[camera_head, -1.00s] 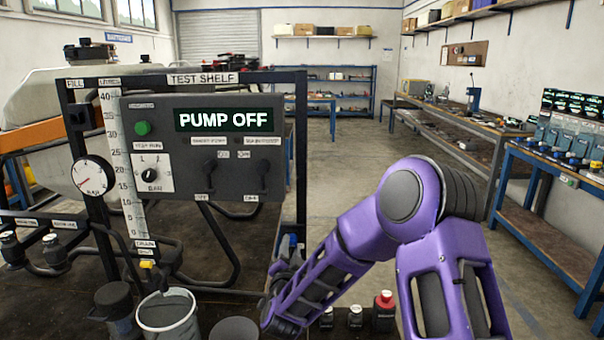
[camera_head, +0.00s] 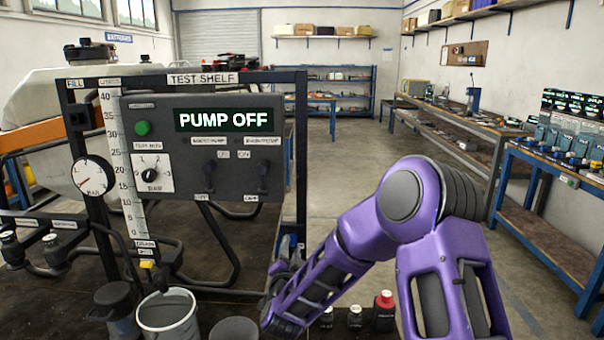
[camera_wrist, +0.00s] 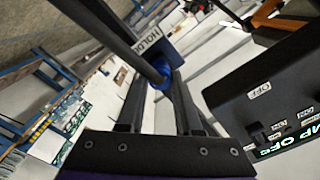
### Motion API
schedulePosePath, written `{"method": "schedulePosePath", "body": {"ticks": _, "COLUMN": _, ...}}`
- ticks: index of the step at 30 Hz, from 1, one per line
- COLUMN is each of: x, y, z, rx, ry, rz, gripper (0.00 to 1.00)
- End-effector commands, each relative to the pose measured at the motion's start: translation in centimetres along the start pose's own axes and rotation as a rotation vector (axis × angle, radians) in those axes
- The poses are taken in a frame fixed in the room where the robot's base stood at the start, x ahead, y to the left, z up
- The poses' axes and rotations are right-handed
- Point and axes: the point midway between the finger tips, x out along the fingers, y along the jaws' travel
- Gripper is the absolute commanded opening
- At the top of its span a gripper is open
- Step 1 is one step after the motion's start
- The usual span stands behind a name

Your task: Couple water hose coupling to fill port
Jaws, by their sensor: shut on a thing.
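In the wrist view my gripper (camera_wrist: 156,82) is shut on a part with a blue ring, which looks like the water hose coupling (camera_wrist: 164,84). A thick black hose or tube runs from it to the upper left. A blue piece with a label starting "HOLD" (camera_wrist: 151,40) shows just behind; I cannot tell whether it touches the coupling. In the head view my forearm hides most of the gripper, low in the middle. A "FILL" label (camera_head: 75,84) is on the shelf frame at the left; I cannot clearly make out the fill port itself.
The test shelf panel (camera_head: 160,105) reads "PUMP OFF" and stands left of my arm. A grey bucket (camera_head: 168,318), dark containers and a red-capped bottle (camera_head: 384,312) stand along the front. A workbench (camera_head: 560,190) is at the right; the floor between is clear.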

Motion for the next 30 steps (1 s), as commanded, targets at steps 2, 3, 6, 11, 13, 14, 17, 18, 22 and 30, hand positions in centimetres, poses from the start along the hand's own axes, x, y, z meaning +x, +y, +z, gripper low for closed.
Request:
{"method": "schedulePosePath", "body": {"ticks": 2, "x": 0.0, "y": 0.0, "z": 0.0, "rx": 0.0, "ry": -0.001, "rz": 0.0, "gripper": 0.0}}
{"method": "schedulePosePath", "body": {"ticks": 3, "x": 0.0, "y": 0.0, "z": 0.0, "rx": 0.0, "ry": 0.0, "rz": 0.0, "gripper": 0.0}}
{"method": "schedulePosePath", "body": {"ticks": 6, "x": -0.1, "y": 0.0, "z": 0.0, "rx": 0.0, "ry": -0.001, "rz": -0.001, "gripper": 0.0}}
{"method": "schedulePosePath", "body": {"ticks": 11, "x": -0.7, "y": 0.0, "z": 0.1, "rx": 0.0, "ry": -0.001, "rz": -0.001, "gripper": 0.0}}
{"method": "schedulePosePath", "body": {"ticks": 13, "x": -0.9, "y": 0.0, "z": 0.1, "rx": 0.001, "ry": -0.001, "rz": -0.001, "gripper": 0.0}}
{"method": "schedulePosePath", "body": {"ticks": 14, "x": -1.1, "y": 0.0, "z": 0.1, "rx": 0.001, "ry": -0.001, "rz": -0.001, "gripper": 0.0}}
{"method": "schedulePosePath", "body": {"ticks": 17, "x": -1.5, "y": 0.0, "z": 0.1, "rx": 0.001, "ry": -0.001, "rz": -0.002, "gripper": 0.0}}
{"method": "schedulePosePath", "body": {"ticks": 18, "x": -1.6, "y": -0.1, "z": 0.1, "rx": 0.001, "ry": -0.001, "rz": -0.002, "gripper": 0.0}}
{"method": "schedulePosePath", "body": {"ticks": 22, "x": -2.1, "y": -0.1, "z": 0.1, "rx": 0.0, "ry": -0.001, "rz": -0.001, "gripper": 0.0}}
{"method": "schedulePosePath", "body": {"ticks": 30, "x": -3.2, "y": -0.1, "z": 0.0, "rx": 0.0, "ry": 0.0, "rz": -0.001, "gripper": 0.0}}
